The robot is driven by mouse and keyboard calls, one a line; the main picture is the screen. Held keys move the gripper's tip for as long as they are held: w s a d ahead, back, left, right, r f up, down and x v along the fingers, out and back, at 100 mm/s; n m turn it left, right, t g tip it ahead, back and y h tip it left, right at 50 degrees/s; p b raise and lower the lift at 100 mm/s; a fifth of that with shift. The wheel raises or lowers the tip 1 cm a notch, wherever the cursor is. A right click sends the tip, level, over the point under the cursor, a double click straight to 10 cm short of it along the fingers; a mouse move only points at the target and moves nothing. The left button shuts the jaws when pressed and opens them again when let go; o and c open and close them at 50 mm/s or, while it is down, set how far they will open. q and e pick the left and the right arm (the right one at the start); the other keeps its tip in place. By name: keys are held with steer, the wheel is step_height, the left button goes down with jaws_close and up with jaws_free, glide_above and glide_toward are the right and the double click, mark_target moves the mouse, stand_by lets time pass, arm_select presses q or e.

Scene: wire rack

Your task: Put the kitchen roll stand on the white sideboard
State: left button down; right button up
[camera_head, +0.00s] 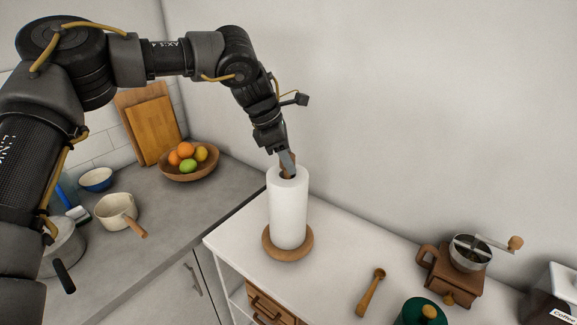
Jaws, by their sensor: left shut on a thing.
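The kitchen roll stand (288,212) is a white paper roll on a round wooden base. It stands upright at the left end of the white sideboard (335,235), with its base appearing to touch the top. My left gripper (287,165) comes down from above and is shut on the top of the stand's wooden post. The fingertips partly hide the post. My right gripper is not in view.
The grey counter on the left holds a fruit bowl (188,172) and a cream saucepan (115,211).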

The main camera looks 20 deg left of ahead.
arm_select(q)
steer(key=shift+w+f+p, duration=0.15)
steer(key=shift+w+p, duration=0.05)
steer(key=shift+p, duration=0.1)
step_height(320, 180, down, 4)
steer(key=shift+w+r+p, duration=0.15)
steer(key=shift+r+p, duration=0.1)
steer(key=shift+p, duration=0.15)
steer(key=shift+f, duration=0.15)
steer(key=c, duration=1)
jaws_free()
